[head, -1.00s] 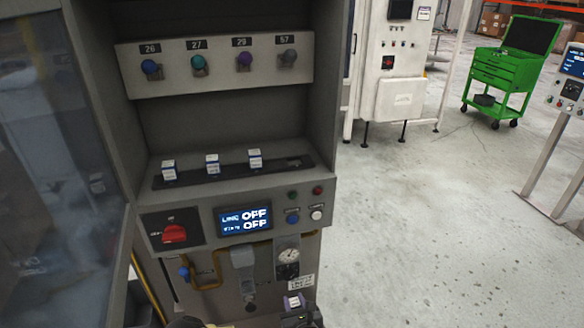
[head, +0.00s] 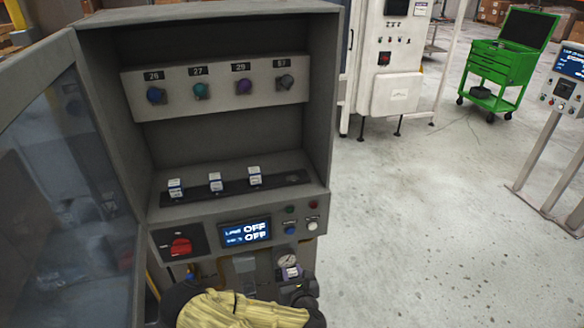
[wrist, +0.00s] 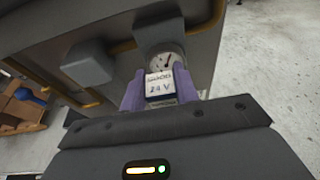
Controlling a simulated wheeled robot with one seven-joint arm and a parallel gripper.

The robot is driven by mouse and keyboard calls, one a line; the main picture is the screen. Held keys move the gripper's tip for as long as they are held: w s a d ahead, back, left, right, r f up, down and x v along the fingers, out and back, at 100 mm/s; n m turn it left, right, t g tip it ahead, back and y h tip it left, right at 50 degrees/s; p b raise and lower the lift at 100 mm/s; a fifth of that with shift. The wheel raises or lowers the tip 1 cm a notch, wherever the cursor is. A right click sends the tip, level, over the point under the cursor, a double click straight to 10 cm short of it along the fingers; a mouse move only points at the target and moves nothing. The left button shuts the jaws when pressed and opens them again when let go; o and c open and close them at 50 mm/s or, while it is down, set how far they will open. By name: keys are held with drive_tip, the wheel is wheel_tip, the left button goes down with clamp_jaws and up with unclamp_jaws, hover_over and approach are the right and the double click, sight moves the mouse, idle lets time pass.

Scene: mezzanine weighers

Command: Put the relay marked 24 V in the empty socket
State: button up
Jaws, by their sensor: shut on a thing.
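My gripper (head: 290,272) is shut on a small white relay with a dark blue band, and its purple fingers hold it at both sides. In the wrist view the relay (wrist: 161,84) shows the label 24 V, upright between the fingers (wrist: 160,92). In the head view the gripper and relay are in front of the cabinet, below its control panel. A dark socket strip (head: 235,188) lies on the cabinet's ledge. Three similar relays stand in it, at left (head: 175,188), middle (head: 215,182) and right (head: 254,175). The empty socket (head: 291,178) is at the strip's right end.
The panel below the ledge has a red rotary switch (head: 181,246), a display (head: 244,232) reading OFF twice, and several buttons. Numbered knobs sit on the upper panel (head: 215,88). An open glass door (head: 70,180) stands at left. A gauge (wrist: 166,60) is behind the relay.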

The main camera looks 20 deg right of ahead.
drive_tip(key=shift+y, duration=0.3)
drive_tip(key=r+p, duration=0.1)
drive_tip(key=r, duration=0.2)
drive_tip(key=w+r+p, duration=0.1)
drive_tip(key=r+p, duration=0.1)
drive_tip(key=r, duration=0.1)
drive_tip(key=a+r+p, duration=0.1)
drive_tip(key=r+p, duration=0.1)
drive_tip(key=r, duration=0.1)
drive_tip(key=shift+w+r, duration=0.25)
drive_tip(key=shift+r, duration=0.05)
drive_tip(key=shift+d, duration=0.1)
drive_tip(key=shift+d, duration=0.1)
